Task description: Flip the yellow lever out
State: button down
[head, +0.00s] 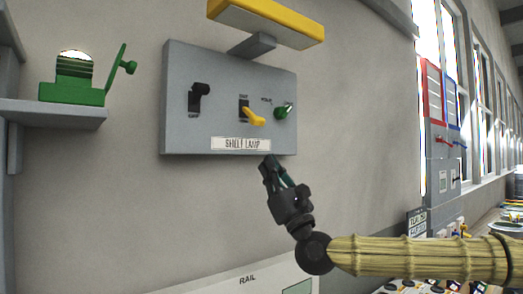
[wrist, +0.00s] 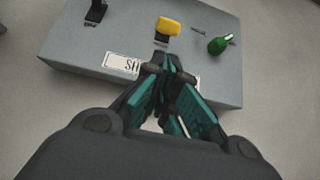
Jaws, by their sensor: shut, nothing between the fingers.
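The yellow lever (head: 253,117) is on the grey wall panel (head: 225,73), between a black lever (head: 199,94) and a green knob (head: 284,112). It slants down and to the right from its black slot. In the wrist view the yellow lever (wrist: 168,26) stands above my fingertips, left of the green knob (wrist: 220,44). My gripper (head: 268,163) is shut and empty, just below the panel's lower edge in the head view. In the wrist view my gripper (wrist: 168,64) covers part of the label; a gap to the lever shows.
A yellow-topped lamp (head: 270,20) juts out above the panel. A "SHELF LAMP" label (head: 241,144) is under the lever. A shelf (head: 60,112) with a green holder (head: 75,92) is at left. The wall between shelf and panel is bare.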

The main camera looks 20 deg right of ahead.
aim_at(252, 116)
jog(key=p+x, duration=0.4)
jog(key=x, duration=0.5)
jog(key=shift+w+a+r+p, duration=0.15)
jog(key=shift+r+p, duration=0.05)
jog(key=shift+p, duration=0.2)
jog(key=shift+w, duration=0.1)
jog(key=shift+r, duration=0.1)
jog(key=shift+s+g, duration=0.25)
jog(key=shift+g, duration=0.05)
jog(key=shift+s+r, duration=0.1)
jog(key=shift+s, duration=0.05)
jog(key=shift+d+r+g+h, duration=0.1)
jog(key=shift+d+g+h, duration=0.1)
jog(key=shift+g+h, duration=0.1)
